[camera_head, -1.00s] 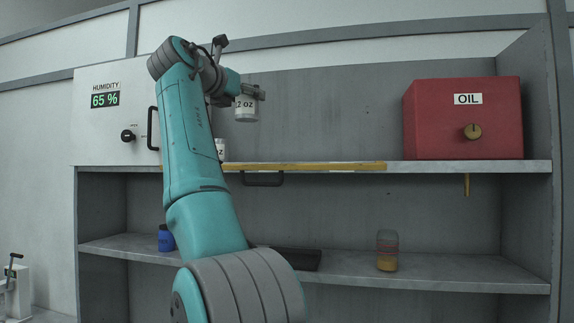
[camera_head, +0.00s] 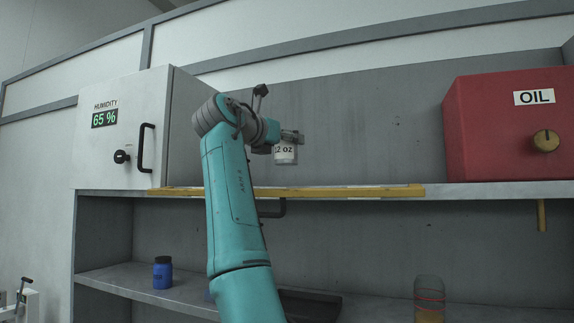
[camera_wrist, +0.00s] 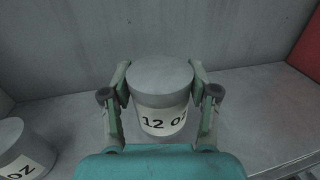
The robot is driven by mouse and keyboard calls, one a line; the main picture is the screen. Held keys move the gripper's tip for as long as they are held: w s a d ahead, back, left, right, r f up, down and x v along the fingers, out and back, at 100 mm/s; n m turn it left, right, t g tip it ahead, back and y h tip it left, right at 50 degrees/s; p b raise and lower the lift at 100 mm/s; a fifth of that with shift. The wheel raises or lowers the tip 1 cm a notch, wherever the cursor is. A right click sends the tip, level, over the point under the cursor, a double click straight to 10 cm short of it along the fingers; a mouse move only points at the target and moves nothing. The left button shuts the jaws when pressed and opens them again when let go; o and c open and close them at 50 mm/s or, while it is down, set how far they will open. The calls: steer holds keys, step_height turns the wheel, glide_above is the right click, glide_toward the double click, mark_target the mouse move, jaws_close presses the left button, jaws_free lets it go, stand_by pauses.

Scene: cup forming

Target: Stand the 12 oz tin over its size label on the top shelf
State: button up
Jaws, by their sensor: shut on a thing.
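The 12 oz tin (camera_head: 286,153) is a pale grey cylinder with a white band marked "12 OZ". It is upright between the fingers of my gripper (camera_head: 289,139). In the wrist view the tin (camera_wrist: 160,84) sits with my gripper's green finger pads (camera_wrist: 161,88) closed on both sides. In the head view its base shows above the front edge of the top shelf (camera_head: 460,190), with back wall visible between; I cannot tell whether it touches the shelf surface. Its size label cannot be made out.
Another tin marked "OZ" (camera_wrist: 22,152) stands at the lower left of the wrist view. A yellow strip (camera_head: 340,191) runs along the shelf edge. A white humidity cabinet (camera_head: 105,150) is at left; a red oil box (camera_head: 500,150) is at right.

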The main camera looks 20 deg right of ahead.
mark_target(279, 159)
steer(key=shift+f, duration=2.55)
steer(key=shift+f, duration=0.1)
steer(key=o, duration=1.4)
steer(key=shift+s+a, duration=0.1)
steer(key=shift+a, duration=0.1)
steer(key=v, duration=1.1)
steer(key=shift+s+a, duration=0.2)
steer(key=shift+s, duration=0.05)
steer(key=shift+a, duration=0.1)
